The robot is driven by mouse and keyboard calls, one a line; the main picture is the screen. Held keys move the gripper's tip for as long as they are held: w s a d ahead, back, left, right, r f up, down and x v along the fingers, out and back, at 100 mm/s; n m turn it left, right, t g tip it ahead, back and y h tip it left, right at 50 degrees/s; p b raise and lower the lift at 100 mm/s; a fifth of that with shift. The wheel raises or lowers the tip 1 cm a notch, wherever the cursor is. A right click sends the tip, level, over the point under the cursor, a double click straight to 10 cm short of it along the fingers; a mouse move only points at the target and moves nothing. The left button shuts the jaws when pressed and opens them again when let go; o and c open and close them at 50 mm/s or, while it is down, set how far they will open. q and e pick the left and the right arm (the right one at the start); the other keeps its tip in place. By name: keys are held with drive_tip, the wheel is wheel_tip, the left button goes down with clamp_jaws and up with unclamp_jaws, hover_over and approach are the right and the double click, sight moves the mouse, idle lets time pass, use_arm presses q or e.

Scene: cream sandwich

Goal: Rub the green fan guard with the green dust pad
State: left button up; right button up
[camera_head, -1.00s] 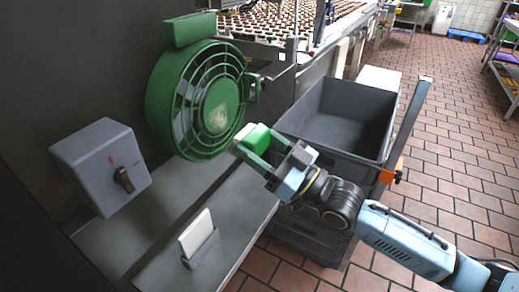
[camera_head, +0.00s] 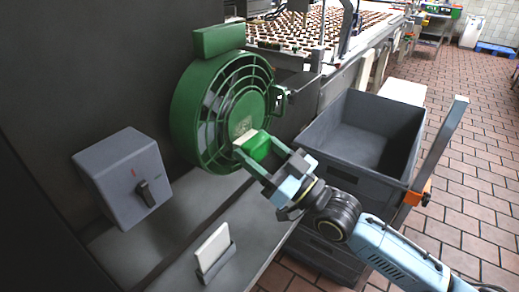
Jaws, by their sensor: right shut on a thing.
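The green fan guard (camera_head: 222,108) is a round ringed grille on the dark machine wall, left of centre. My right gripper (camera_head: 252,158) comes in from the lower right and is shut on the green dust pad (camera_head: 257,147), which has a pale face on its upper left. The pad is in front of the guard's lower right part and overlaps it in the picture. Whether it touches the guard I cannot tell. The pad and gripper hide part of the guard's lower right rim. My left gripper is not in view.
A grey switch box (camera_head: 124,178) with a dark knob sits to the left. A white card in a grey holder (camera_head: 214,254) stands on the ledge below. A grey crate (camera_head: 335,150) is right of the gripper, with an upright post (camera_head: 440,150) beside it. Tiled floor lies open at right.

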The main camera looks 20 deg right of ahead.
drive_tip(key=shift+w+a, duration=0.15)
drive_tip(key=shift+w, duration=0.1)
idle(0.3)
drive_tip(key=shift+w+a, duration=0.45)
drive_tip(key=shift+w, duration=0.1)
idle(0.3)
drive_tip(key=shift+w+d+b, duration=0.3)
drive_tip(key=shift+w+d, duration=0.2)
drive_tip(key=shift+d, duration=0.2)
drive_tip(key=shift+w+d+b, duration=0.25)
drive_tip(key=shift+w+d, duration=0.2)
drive_tip(key=shift+d, duration=0.2)
drive_tip(key=shift+w+d, duration=0.25)
drive_tip(key=shift+d, duration=0.05)
drive_tip(key=shift+r, duration=0.1)
drive_tip(key=shift+s+a+p, duration=0.45)
drive_tip(key=shift+a+p, duration=0.3)
drive_tip(key=shift+p, duration=0.05)
drive_tip(key=shift+s+a+p, duration=0.65)
drive_tip(key=shift+s+a, duration=0.05)
drive_tip(key=shift+a, duration=0.3)
